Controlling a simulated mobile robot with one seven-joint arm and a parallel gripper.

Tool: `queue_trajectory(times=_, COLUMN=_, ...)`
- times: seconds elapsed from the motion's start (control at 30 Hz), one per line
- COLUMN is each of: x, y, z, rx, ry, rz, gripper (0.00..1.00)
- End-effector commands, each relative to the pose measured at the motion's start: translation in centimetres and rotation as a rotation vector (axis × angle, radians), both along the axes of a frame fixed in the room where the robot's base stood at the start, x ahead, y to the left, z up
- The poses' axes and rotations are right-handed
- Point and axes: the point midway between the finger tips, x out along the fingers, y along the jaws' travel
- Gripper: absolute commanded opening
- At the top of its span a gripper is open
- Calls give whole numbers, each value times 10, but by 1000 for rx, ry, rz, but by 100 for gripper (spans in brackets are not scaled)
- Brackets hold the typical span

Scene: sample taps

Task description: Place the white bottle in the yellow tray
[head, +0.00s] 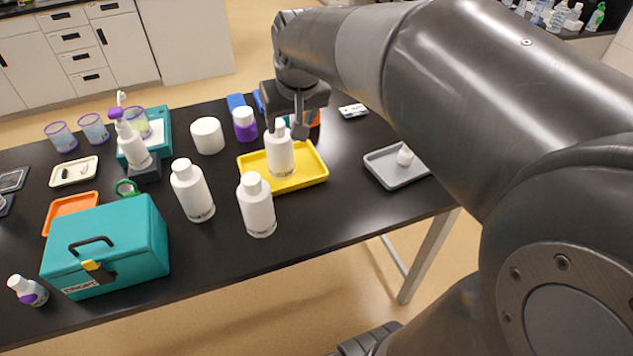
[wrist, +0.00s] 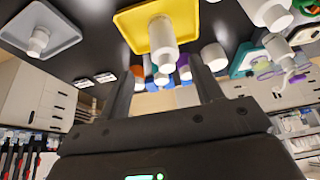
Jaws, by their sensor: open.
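A white bottle (head: 280,155) stands upright in the yellow tray (head: 312,172) near the middle of the table. In the wrist view the white bottle (wrist: 162,38) shows over the yellow tray (wrist: 128,24), beyond the fingers. My gripper (head: 286,127) is at the bottle's cap, just above and behind it in the head view. Its fingers (wrist: 163,75) are spread apart with nothing held between them. Part of the far finger is hidden in the head view. Two similar white bottles, one (head: 192,190) left and one (head: 257,205) nearer, stand outside the tray.
A grey tray (head: 383,172) with a small white item lies to the right. A teal case (head: 110,245), a spray bottle (head: 132,145), a white tub (head: 207,136) and a purple-banded bottle (head: 244,125) stand leftward. The black table's front middle is clear.

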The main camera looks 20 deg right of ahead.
Motion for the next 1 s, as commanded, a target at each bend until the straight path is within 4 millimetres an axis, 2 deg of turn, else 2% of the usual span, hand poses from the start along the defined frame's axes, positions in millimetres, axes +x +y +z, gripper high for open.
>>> queue_trajectory(times=0.03, x=-21, y=1, z=3, rx=0, ry=-10, rz=0, gripper=60)
queue_trajectory(times=0.1, x=-48, y=2, z=3, rx=0, ry=-19, rz=1, gripper=60)
queue_trajectory(times=0.3, x=-119, y=4, z=-9, rx=-3, ry=-43, rz=0, gripper=60)
queue_trajectory(times=0.4, x=-147, y=5, z=-18, rx=-5, ry=-51, rz=-1, gripper=60)
queue_trajectory(times=0.5, x=-166, y=5, z=-26, rx=-6, ry=-57, rz=-2, gripper=60)
queue_trajectory(times=0.7, x=-180, y=5, z=-34, rx=-8, ry=-61, rz=-3, gripper=60)
queue_trajectory(times=1.0, x=-180, y=6, z=-34, rx=-8, ry=-61, rz=-3, gripper=60)
